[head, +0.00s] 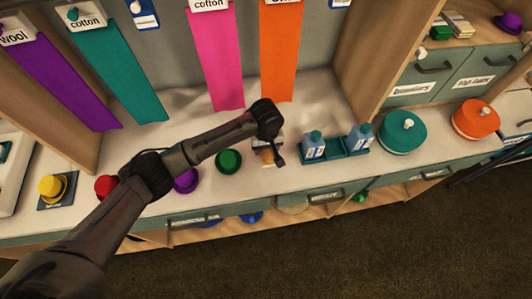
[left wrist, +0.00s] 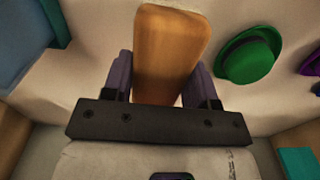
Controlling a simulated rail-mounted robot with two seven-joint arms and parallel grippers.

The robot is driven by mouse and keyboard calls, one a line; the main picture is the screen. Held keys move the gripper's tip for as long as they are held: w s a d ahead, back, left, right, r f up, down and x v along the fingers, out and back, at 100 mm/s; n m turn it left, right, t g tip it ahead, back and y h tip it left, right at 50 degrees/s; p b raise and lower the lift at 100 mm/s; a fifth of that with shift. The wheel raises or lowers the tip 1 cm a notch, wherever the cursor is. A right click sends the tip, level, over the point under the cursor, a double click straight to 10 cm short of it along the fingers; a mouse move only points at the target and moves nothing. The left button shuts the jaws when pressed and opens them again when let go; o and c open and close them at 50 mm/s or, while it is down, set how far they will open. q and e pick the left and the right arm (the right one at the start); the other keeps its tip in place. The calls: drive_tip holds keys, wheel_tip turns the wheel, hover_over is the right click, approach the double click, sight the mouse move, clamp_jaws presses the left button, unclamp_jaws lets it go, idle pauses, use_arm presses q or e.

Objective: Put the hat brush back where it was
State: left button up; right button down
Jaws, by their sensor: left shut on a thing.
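The hat brush shows as an orange-brown wooden block (left wrist: 168,50) between the two fingers of my left gripper (left wrist: 165,85) in the left wrist view. The gripper is shut on it. In the head view my left gripper (head: 270,150) is over the counter, between the green hat and the blue bottles. Only a small tan part of the brush (head: 268,158) shows there, mostly hidden by the gripper. I cannot tell whether the brush touches the counter. Its bristles are not visible. My right gripper is not in view.
A green hat (head: 228,161) sits just left of the gripper, with purple (head: 186,180), red and yellow hats farther left. Two blue bottles (head: 314,145) stand in a teal tray (head: 338,151) to the right. Teal (head: 402,133) and orange round boxes stand beyond. Cloth strips hang behind.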

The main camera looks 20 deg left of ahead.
sight(266, 153)
use_arm(q)
drive_tip(key=shift+f+b, duration=0.6)
drive_tip(key=shift+f, duration=1.4)
drive_tip(key=o, duration=0.8)
drive_tip(key=shift+f, duration=0.1)
drive_tip(key=shift+r, duration=0.35)
wheel_tip(266, 153, up, 10)
drive_tip(key=p, duration=0.2)
drive_tip(key=shift+d+f+p, duration=0.1)
drive_tip(key=shift+f+p, duration=0.05)
drive_tip(key=shift+p, duration=0.15)
drive_tip(key=shift+r, duration=0.95)
